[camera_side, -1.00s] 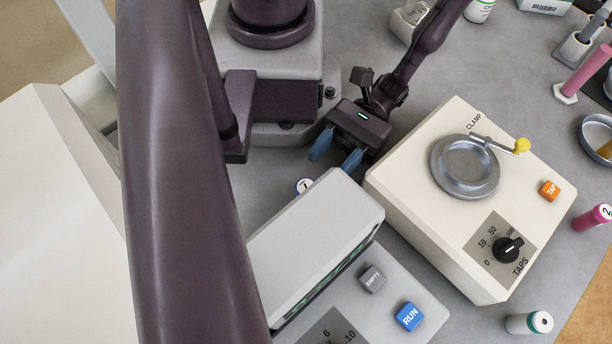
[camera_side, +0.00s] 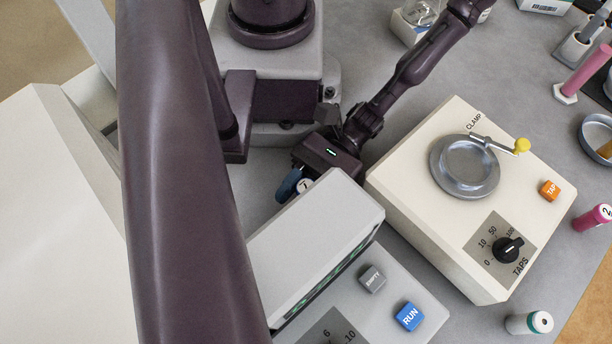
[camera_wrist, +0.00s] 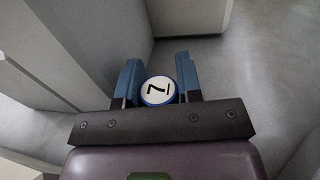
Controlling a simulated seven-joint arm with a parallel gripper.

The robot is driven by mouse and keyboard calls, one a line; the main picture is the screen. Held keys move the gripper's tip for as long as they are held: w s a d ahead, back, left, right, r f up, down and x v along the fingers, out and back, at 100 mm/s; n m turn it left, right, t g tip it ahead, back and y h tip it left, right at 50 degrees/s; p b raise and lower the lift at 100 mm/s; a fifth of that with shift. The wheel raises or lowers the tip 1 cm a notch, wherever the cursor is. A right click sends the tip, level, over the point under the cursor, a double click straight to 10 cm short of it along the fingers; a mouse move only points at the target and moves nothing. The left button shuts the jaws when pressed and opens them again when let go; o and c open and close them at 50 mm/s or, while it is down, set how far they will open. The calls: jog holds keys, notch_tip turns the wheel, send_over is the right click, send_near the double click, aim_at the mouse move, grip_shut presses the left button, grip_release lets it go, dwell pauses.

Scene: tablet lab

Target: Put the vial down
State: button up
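The blue-rimmed cap also shows in the wrist view (camera_wrist: 158,90). My gripper (camera_wrist: 157,78) has one blue finger on each side of the vial, both close to the cap. Whether the fingers press on the vial cannot be seen. In the side view one blue finger (camera_side: 288,187) shows left of the cap; the other is mostly hidden.
The grey machine (camera_side: 315,235) with RUN and EMPTY buttons stands just in front of the vial. The cream tapping machine (camera_side: 420,215) with a clamp ring is to the right. Bare bench (camera_side: 262,185) lies left of my gripper.

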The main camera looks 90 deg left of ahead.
jog(key=c, duration=0.4)
jog(key=shift+c, duration=0.2)
